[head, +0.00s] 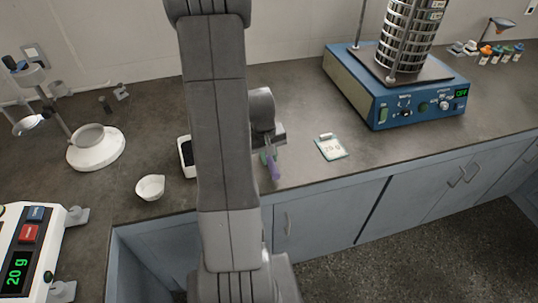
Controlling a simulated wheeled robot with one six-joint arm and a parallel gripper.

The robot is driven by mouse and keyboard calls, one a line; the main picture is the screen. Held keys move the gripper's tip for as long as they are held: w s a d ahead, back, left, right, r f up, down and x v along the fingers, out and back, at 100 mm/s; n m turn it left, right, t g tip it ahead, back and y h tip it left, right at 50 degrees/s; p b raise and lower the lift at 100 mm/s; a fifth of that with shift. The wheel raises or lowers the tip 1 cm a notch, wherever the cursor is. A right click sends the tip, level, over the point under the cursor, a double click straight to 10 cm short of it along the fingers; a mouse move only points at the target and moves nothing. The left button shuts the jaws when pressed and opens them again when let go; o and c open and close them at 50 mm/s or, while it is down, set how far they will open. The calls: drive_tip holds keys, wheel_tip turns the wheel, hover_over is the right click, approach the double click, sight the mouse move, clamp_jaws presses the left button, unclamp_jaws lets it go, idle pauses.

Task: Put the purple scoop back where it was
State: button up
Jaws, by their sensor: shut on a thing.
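The purple scoop (273,170) shows just right of my arm, near the counter's front edge. Its purple part points down and slightly right. My gripper (267,151) is shut on the scoop at its upper part. My arm hides much of the gripper and anything left of the scoop. I cannot tell whether the scoop touches the counter. A small greenish patch shows beside it, too small to make out.
A white bowl (150,187) and a white-edged device (186,157) are left of my arm. A scale (30,250) reads 20 g. The blue shaker (395,95) stands back right. Counter between is clear.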

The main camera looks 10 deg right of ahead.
drive_tip(key=shift+f+b, duration=0.35)
drive_tip(key=shift+f, duration=0.4)
drive_tip(key=o, duration=1)
drive_tip(key=shift+c, duration=0.2)
drive_tip(key=shift+r, duration=0.1)
wheel_tip(320, 180, up, 14)
drive_tip(key=a, duration=0.1)
drive_tip(key=shift+s+a+f, duration=0.2)
drive_tip(key=shift+s+a, duration=0.1)
drive_tip(key=shift+a, duration=0.1)
